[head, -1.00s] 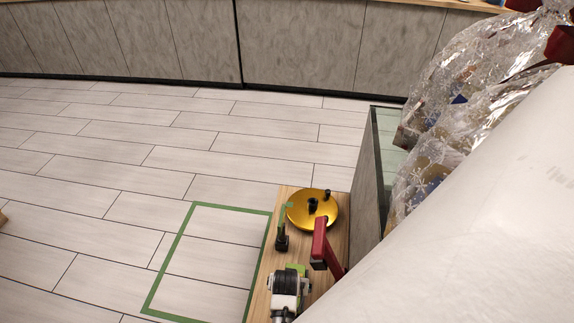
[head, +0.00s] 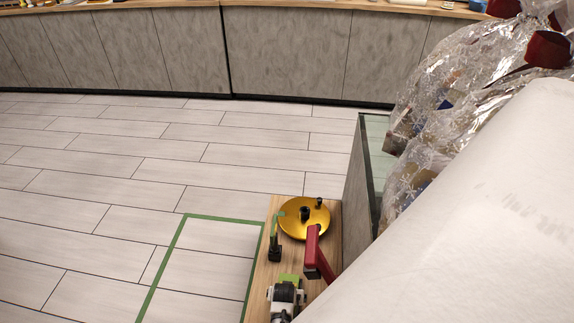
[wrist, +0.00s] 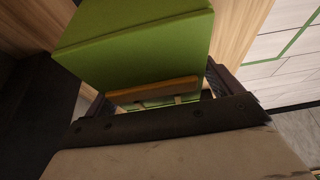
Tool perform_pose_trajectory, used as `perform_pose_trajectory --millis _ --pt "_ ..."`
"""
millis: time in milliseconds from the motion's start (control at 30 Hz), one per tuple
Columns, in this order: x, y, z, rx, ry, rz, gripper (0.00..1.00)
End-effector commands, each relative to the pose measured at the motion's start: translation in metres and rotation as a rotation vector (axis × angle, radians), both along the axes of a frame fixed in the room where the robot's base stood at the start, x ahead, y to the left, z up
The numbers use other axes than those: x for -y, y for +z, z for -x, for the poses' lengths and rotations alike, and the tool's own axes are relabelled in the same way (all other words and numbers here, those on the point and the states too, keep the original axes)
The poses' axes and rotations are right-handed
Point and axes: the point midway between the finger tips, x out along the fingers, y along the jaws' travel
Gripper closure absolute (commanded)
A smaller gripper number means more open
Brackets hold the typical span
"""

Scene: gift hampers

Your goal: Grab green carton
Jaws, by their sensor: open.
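The green carton (wrist: 140,40) fills the upper middle of the wrist view, over a wooden surface. My gripper (wrist: 156,84) is open in the wrist view, with one dark finger at the left and one at the right of the carton's near end. Whether the fingers touch it I cannot tell. An orange-brown strip (wrist: 152,90) lies across the carton's near end. In the head view a small green patch (head: 290,280) shows at the bottom; I cannot tell if it is the same carton.
Clear-wrapped hampers (head: 440,100) stand at the right. Green tape (head: 165,262) marks the open tiled floor.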

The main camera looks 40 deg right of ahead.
Motion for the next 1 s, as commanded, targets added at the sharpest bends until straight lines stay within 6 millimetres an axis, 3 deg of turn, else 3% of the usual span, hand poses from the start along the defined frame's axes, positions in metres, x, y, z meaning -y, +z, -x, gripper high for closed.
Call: perform_pose_trajectory --millis 200,600,667,1000 --pt "0.0002 -0.0004 -0.0002 0.0 0.0 0.0 0.09" --pt "0.0002 -0.0002 -0.0002 0.001 0.0 0.001 0.61" --pt "0.0005 0.0004 -0.0006 0.001 0.0 0.002 0.65" --pt "0.001 0.0081 -0.0026 0.001 0.001 0.002 0.65"
